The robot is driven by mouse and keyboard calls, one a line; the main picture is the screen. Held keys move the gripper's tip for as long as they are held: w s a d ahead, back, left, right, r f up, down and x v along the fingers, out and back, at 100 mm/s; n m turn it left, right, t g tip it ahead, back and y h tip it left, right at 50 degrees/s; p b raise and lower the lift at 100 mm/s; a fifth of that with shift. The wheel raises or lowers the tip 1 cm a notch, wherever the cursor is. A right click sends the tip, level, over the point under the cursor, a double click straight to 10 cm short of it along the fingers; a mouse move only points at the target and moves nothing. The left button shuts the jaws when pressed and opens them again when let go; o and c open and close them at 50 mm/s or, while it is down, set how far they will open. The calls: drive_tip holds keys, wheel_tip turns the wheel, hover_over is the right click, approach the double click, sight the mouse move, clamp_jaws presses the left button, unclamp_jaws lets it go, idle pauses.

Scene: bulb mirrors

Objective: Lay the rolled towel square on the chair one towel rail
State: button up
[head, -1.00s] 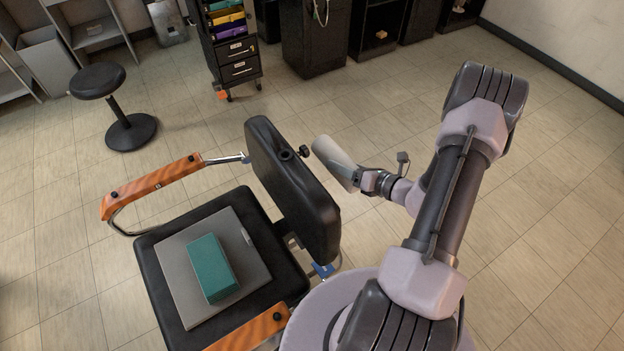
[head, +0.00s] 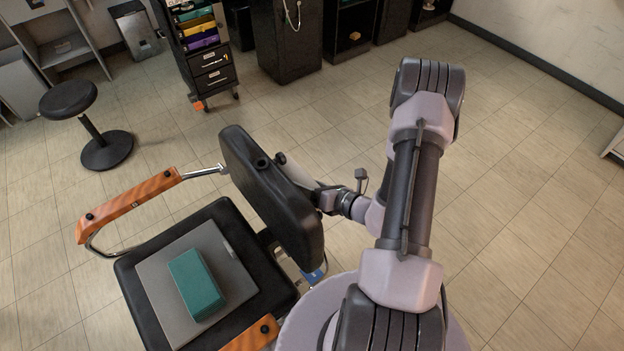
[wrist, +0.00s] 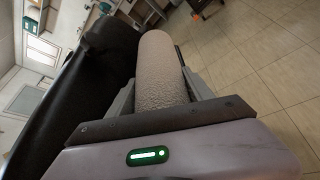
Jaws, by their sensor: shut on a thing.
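My gripper (head: 328,198) is shut on the rolled towel (wrist: 160,72), a pale textured roll that points away from the fingers in the wrist view. In the head view only a pale strip of the towel (head: 298,179) shows, just behind the chair's backrest; the rest is hidden. The black chair (head: 272,190) has orange armrests. In the wrist view a dark padded surface, probably its backrest (wrist: 88,75), lies close along the left of the towel. Whether they touch I cannot tell. I cannot make out a towel rail; the backrest's rear face is hidden in the head view.
A grey board (head: 162,283) with a teal block (head: 197,284) lies on the chair seat. A black stool (head: 69,100) stands at the left. A drawer cart (head: 213,78) and dark cabinets (head: 290,40) stand at the back. The floor to the right is clear.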

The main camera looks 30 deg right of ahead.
drive_tip(key=shift+a, duration=0.1)
drive_tip(key=o, duration=1.7)
